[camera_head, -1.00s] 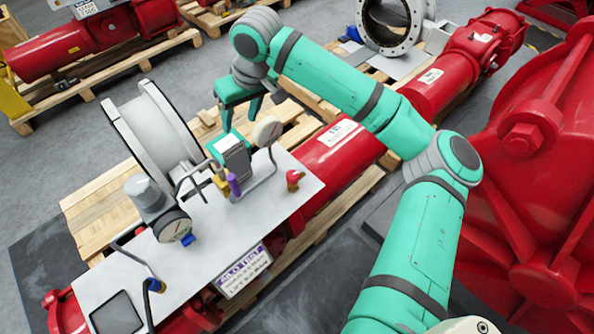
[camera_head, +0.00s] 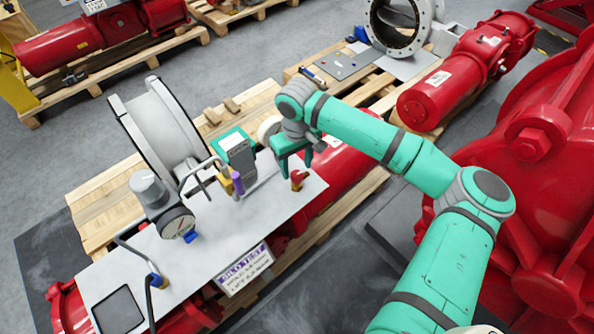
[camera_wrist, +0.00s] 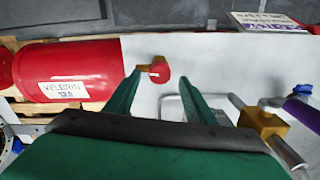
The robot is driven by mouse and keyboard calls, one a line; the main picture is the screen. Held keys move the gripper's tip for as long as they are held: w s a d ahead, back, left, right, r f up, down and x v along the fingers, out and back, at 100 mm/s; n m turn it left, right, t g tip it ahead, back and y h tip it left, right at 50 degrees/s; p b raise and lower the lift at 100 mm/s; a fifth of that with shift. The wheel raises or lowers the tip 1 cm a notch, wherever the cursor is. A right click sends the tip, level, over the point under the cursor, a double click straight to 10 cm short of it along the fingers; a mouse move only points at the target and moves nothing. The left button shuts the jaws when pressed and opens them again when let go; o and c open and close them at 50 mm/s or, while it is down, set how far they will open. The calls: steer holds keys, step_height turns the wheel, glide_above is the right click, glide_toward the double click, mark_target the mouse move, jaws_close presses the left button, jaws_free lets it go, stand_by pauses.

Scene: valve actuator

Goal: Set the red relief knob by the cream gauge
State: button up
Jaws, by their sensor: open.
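The red relief knob (camera_head: 298,176) is a small red cap on a brass fitting, at the right end of the grey plate (camera_head: 225,240). My gripper (camera_head: 296,167) is open and points down at the knob.
Left of the knob stand a purple-handled fitting (camera_head: 237,184) and a grey box with a teal top (camera_head: 236,145). A dark-rimmed dial gauge (camera_head: 178,223) sits farther left. A red cylinder (camera_wrist: 68,72) lies beside the plate. The plate's front-right surface is clear.

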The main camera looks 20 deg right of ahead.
mark_target(297, 174)
steer(key=shift+f, duration=1.65)
steer(key=c, duration=1.1)
steer(key=shift+o, duration=0.2)
steer(key=shift+n, duration=1.3)
steer(key=o, duration=1.1)
steer(key=shift+c, duration=0.2)
